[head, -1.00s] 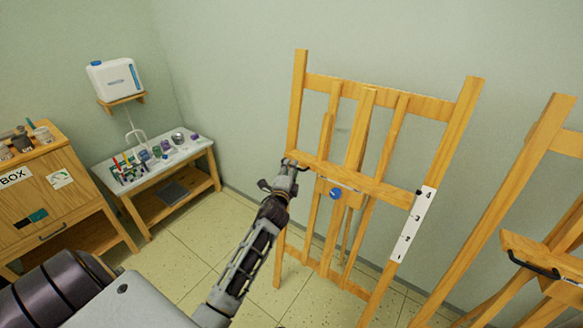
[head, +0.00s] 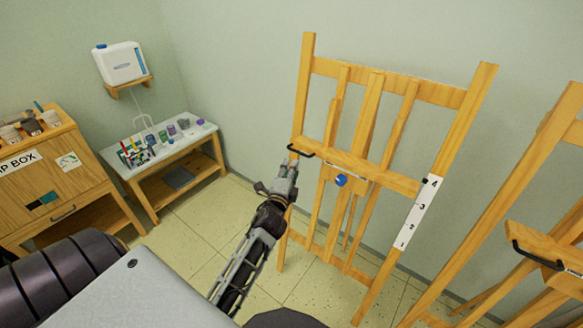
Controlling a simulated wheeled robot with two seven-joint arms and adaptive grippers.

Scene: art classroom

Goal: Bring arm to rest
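My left gripper (head: 290,165) is in the middle of the head view, at the end of my arm that reaches up from the lower edge. Its tip is close to the left end of the tray ledge on the wooden easel (head: 372,85), near a black handle (head: 301,152). I cannot tell whether it touches the handle. The fingers are small and seen from behind, so their opening is unclear. I see nothing held in them. My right gripper is out of view.
The easel has a blue knob (head: 341,180) and a numbered white strip (head: 419,212). A second easel (head: 555,130) stands at the right. A low table (head: 196,142) with paint supplies and a wooden box cabinet (head: 62,178) are at the left. Floor tiles (head: 190,265) between are clear.

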